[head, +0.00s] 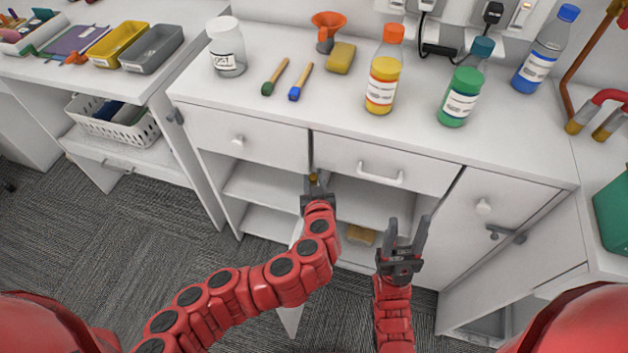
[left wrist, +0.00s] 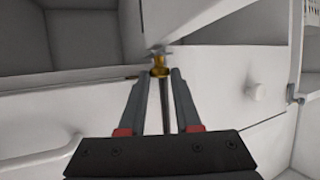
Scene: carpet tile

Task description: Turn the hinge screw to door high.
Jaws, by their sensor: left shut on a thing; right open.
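The hinge screw (left wrist: 159,66) is a small brass-coloured piece at the top of the open cabinet door, under the counter drawers. It also shows in the head view (head: 313,177). My left gripper (head: 314,186) is shut on it, and in the left wrist view its two fingers (left wrist: 158,75) stand on either side of the brass piece. The cabinet door (head: 290,318) hangs open toward me, mostly hidden behind my left arm. My right gripper (head: 405,235) is open and empty, in front of the open cabinet on the right.
On the counter (head: 290,110) stand a jar (head: 226,48), a yellow bottle (head: 383,85), a green bottle (head: 461,97) and a blue-capped bottle (head: 540,55). A drawer with a bar handle (head: 380,174) is above the cabinet. A yellow sponge-like block (head: 360,235) lies inside the cabinet. Carpet floor is open at left.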

